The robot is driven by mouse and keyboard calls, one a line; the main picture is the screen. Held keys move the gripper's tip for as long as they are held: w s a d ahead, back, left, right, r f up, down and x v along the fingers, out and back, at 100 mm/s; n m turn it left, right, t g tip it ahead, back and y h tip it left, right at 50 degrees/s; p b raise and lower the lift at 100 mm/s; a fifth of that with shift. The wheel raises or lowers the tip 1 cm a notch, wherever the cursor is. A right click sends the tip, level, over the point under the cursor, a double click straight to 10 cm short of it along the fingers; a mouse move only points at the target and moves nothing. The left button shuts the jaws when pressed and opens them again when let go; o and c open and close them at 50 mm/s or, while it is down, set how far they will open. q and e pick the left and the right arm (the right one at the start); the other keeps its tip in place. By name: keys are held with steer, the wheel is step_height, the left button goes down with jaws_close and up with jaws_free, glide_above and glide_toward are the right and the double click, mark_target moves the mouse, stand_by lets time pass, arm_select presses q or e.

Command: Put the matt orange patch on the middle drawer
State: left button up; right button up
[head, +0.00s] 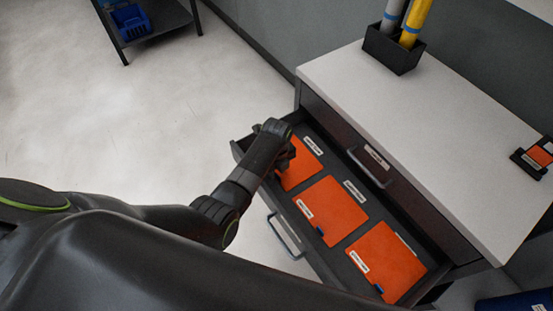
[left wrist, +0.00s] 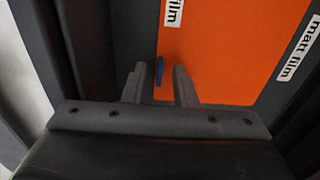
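Three orange patches lie in an open dark drawer (head: 333,258) in the head view: a far one (head: 306,166), a middle one (head: 333,208) and a near one (head: 388,262). My left gripper (head: 288,158) is over the far patch and hides part of it. In the left wrist view an orange patch (left wrist: 225,50) fills the drawer floor, with a "matt film" label (left wrist: 300,48) beside it and a partly cut-off "film" label (left wrist: 174,10) on it. The left gripper's fingers (left wrist: 158,85) are apart, with the patch's small blue tab (left wrist: 159,71) between or just beyond them. My right gripper is not in view.
A closed drawer with a handle (head: 371,168) is above the open one. The white cabinet top (head: 425,125) bears a black holder (head: 393,50) with grey and yellow rolls, and a small stand (head: 531,163) with an orange swatch. Another handle (head: 286,237) shows below.

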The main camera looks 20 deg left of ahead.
arm_select(q)
step_height(320, 180, up, 11)
steer(key=p, duration=0.1)
steer(key=shift+r, duration=0.2)
stand_by(0.5)
